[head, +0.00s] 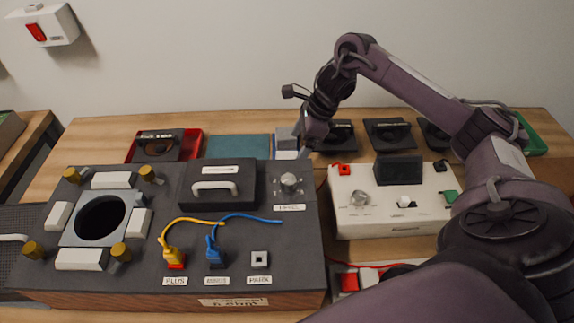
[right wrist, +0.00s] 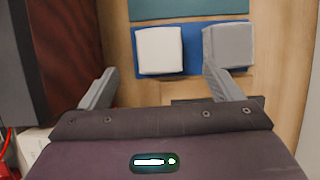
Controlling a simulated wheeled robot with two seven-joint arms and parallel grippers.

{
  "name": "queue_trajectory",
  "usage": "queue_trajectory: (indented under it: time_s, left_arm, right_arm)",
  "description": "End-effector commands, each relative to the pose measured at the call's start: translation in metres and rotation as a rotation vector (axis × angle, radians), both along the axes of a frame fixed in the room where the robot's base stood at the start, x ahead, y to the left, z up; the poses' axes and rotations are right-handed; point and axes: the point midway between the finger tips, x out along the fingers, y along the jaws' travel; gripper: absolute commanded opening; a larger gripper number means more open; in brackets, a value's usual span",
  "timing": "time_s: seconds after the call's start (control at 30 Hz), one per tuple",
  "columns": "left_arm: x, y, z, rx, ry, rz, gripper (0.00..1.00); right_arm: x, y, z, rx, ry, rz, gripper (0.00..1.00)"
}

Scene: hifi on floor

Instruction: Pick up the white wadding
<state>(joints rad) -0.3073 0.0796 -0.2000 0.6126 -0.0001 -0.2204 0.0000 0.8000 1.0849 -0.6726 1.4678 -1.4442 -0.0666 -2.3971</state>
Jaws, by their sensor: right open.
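The white wadding (right wrist: 160,50) is a pale square block on a blue tray (right wrist: 191,64) in the right wrist view. It also shows small in the head view (head: 287,141), just left of my right gripper. My right gripper (right wrist: 160,80) is open and empty. Its two fingers point toward the tray, one to each side of the white wadding's near edge; I see no contact. The right fingertip lies close to a grey block (right wrist: 228,46) beside the wadding. My left gripper is not in view.
A teal mat (head: 237,147) lies left of the tray, and a red tray (head: 191,144) holds a dark part farther left. A large dark panel box (head: 135,215) stands in front. A cream control box (head: 390,215) is on the right. Black parts (head: 388,134) stand right of my gripper.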

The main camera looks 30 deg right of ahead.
Motion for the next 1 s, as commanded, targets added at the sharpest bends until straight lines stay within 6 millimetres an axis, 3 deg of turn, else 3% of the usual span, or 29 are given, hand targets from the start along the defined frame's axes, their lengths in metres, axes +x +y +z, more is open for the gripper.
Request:
queue_trajectory:
  time_s: [0.43, 0.73, 1.0]
  left_arm:
    - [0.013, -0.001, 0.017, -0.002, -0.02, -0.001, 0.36]
    - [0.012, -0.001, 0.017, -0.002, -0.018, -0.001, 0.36]
    - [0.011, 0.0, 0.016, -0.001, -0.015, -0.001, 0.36]
  right_arm:
    - [0.011, 0.021, -0.052, 0.002, 0.003, -0.002, 0.85]
    - [0.013, 0.022, -0.058, -0.001, 0.0, 0.0, 0.85]
    - [0.013, 0.022, -0.058, -0.001, 0.0, -0.001, 0.5]
